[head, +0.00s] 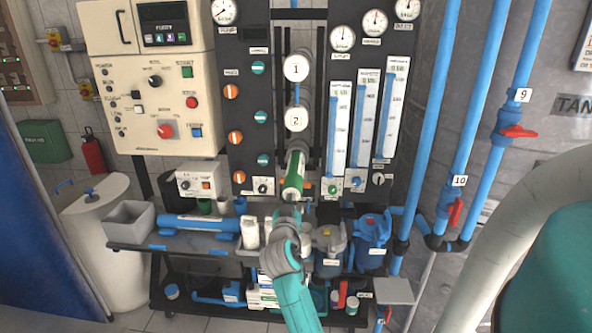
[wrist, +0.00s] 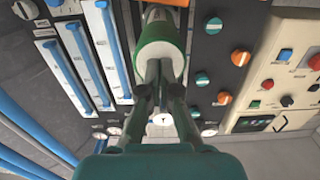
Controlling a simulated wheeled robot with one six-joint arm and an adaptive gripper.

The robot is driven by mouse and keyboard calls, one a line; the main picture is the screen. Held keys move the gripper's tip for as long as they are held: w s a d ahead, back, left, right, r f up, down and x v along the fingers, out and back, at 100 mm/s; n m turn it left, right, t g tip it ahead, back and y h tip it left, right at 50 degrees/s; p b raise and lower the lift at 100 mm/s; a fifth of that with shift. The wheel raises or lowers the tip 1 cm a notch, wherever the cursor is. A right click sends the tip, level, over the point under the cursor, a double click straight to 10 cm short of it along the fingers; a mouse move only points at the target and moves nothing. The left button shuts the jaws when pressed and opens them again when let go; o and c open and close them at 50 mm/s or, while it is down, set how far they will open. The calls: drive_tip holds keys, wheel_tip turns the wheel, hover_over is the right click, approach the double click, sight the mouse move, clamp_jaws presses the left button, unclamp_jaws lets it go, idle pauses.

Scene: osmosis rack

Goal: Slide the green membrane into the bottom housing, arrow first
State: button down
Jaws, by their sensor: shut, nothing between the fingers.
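The green membrane (head: 292,183) sticks out of the open bottom housing (head: 298,148), its far part inside. It has a white patch on its side; I cannot make out an arrow. In the wrist view the membrane (wrist: 160,52) shows a green band and a pale near end. My gripper (head: 296,208) is shut and empty just in front of that near end. In the wrist view the gripper's fingertips (wrist: 159,68) are close together and overlap the end; I cannot tell whether they touch it. Housings 1 (head: 296,68) and 2 (head: 296,118) are above, closed with white caps.
Flow meters (head: 366,120) stand right of the housings, and orange and teal knobs (head: 234,137) are on the left. Blue pipes (head: 437,110) run at the right.

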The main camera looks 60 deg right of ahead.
drive_tip(key=shift+x, duration=9.1)
drive_tip(key=shift+v, duration=4.05)
